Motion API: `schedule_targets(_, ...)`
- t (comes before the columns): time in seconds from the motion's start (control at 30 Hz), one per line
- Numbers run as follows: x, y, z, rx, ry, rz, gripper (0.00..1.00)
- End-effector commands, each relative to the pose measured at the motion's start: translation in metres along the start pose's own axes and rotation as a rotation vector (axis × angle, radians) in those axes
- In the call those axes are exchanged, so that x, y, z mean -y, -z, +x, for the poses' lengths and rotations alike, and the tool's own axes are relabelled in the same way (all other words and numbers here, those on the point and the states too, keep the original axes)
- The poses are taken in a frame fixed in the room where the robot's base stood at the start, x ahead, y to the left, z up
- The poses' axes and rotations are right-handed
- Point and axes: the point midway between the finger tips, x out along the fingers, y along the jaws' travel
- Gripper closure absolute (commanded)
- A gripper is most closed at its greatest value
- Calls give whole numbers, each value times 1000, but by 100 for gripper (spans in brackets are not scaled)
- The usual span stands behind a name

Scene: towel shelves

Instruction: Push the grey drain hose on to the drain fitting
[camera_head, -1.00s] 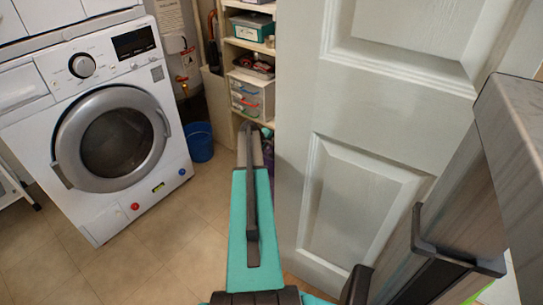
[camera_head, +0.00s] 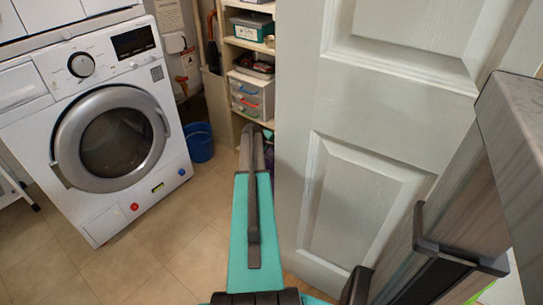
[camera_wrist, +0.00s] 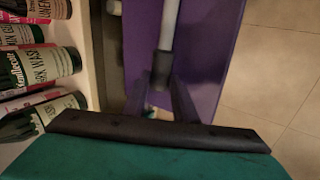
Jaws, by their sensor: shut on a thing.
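In the wrist view, a light grey tube (camera_wrist: 170,22) with a dark cuff (camera_wrist: 164,64) at its lower end runs down in front of a purple panel; I take it for the drain hose. My gripper (camera_wrist: 159,80) has its two dark fingers close together at the cuff, shut on the tube's end. The exact contact is dim and partly hidden. In the head view, my arm reaches toward the gap between the shelves and the door, and the gripper's tips are hidden. I cannot make out the drain fitting for certain in either view.
A white washing machine (camera_head: 110,206) stands at left, with a blue bucket (camera_head: 199,144) beside it. Narrow shelves (camera_head: 248,48) hold boxes and drawers. A white panelled door (camera_head: 308,110) stands close on the right. Bottles (camera_wrist: 38,68) line a shelf at left in the wrist view.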

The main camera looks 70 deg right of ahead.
Motion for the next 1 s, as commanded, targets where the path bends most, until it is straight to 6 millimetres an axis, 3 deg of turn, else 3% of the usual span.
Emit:
schedule_targets(0.1,1,0,2,0,0,-1,98)
schedule_targets(0.13,1,0,1,0,0,0,70)
schedule_targets(0.23,1,0,1,0,0,0,56)
schedule_targets(0.8,3,0,3,-1,0,-1,56)
schedule_targets(1.0,2,0,-30,-1,-1,-1,56)
